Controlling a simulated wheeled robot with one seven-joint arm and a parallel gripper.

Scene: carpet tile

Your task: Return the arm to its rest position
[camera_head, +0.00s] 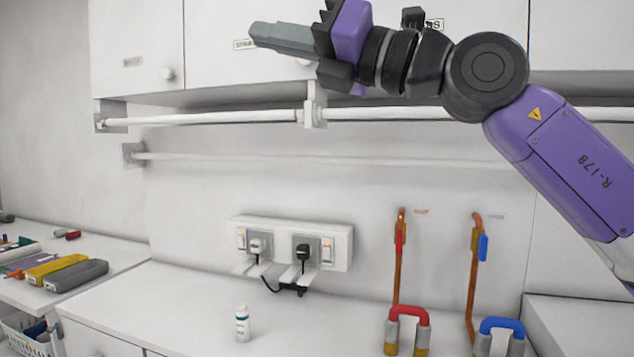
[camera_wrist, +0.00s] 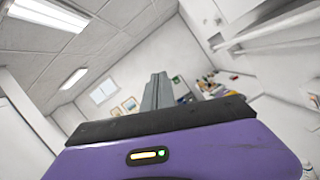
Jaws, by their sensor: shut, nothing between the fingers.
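My gripper (camera_head: 282,40) is at the end of my raised purple and black arm, in the upper part of the head view. It points to the left, in front of the white wall cabinets (camera_head: 230,60). Its grey fingers are together with nothing between them. In the wrist view my gripper (camera_wrist: 158,82) shows as the grey fingers beyond the purple wrist housing, and they look closed and empty. The arm comes in from the right edge of the head view.
A white rail (camera_head: 220,118) runs under the cabinets, behind my arm. A side bench at left holds yellow and grey boxes (camera_head: 75,275).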

